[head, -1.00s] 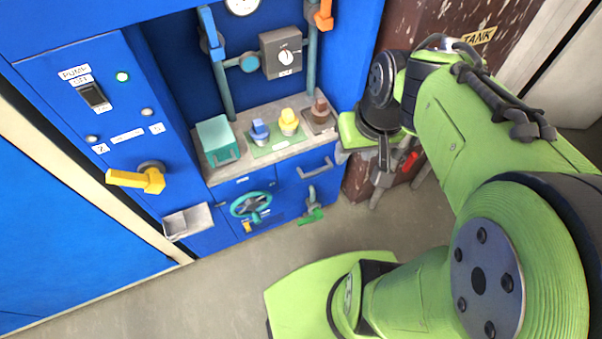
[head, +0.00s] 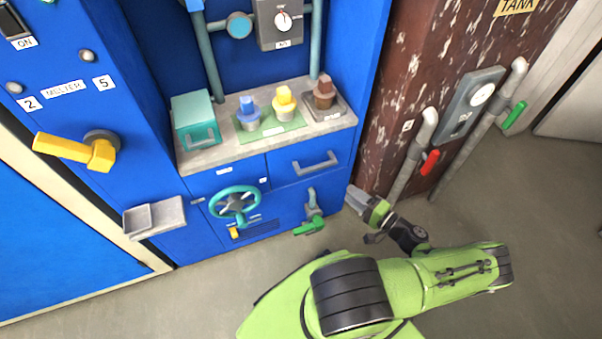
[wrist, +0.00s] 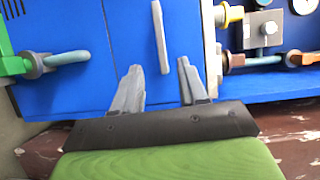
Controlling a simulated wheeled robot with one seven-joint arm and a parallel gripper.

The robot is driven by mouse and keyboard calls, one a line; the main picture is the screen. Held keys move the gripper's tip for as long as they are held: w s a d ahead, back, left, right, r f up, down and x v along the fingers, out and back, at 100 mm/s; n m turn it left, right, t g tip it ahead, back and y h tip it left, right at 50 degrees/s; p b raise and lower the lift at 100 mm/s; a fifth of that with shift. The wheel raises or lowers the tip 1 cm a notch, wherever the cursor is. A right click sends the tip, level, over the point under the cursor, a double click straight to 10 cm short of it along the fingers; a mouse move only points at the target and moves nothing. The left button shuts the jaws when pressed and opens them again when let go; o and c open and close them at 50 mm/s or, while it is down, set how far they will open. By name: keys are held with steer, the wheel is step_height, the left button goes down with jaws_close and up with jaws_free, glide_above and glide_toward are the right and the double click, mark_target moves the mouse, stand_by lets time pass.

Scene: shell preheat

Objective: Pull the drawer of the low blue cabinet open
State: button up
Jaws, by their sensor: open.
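The low blue cabinet (head: 275,215) stands under a grey counter. Its drawer front (head: 290,180) at the upper right carries a grey bar handle (head: 315,163). The drawer looks shut, flush with the cabinet front. My gripper (head: 352,196) is beside the cabinet's right edge in the head view, lower and to the right of the handle. In the wrist view my gripper (wrist: 159,66) is open and empty, with its two grey fingers pointing at the blue front. The handle (wrist: 160,37) lies ahead, lined up with the gap between the fingertips. Contact is not visible.
A teal handwheel (head: 234,203) and a green-handled valve (head: 310,226) are on the cabinet front. A teal box (head: 195,118) and several coloured plugs stand on the counter (head: 225,152). A rusty brown tank (head: 400,80) with pipes stands at right. The floor in front is clear.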

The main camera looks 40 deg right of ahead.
mark_target(319, 169)
steer(key=shift+m+h, duration=0.3)
steer(key=w, duration=0.5)
steer(key=w+a+b, duration=0.1)
steer(key=w, duration=0.4)
steer(key=w+b, duration=0.1)
steer(key=w, duration=0.4)
steer(key=shift+w+a+f, duration=0.3)
steer(key=shift+w+a, duration=0.05)
jaws_close()
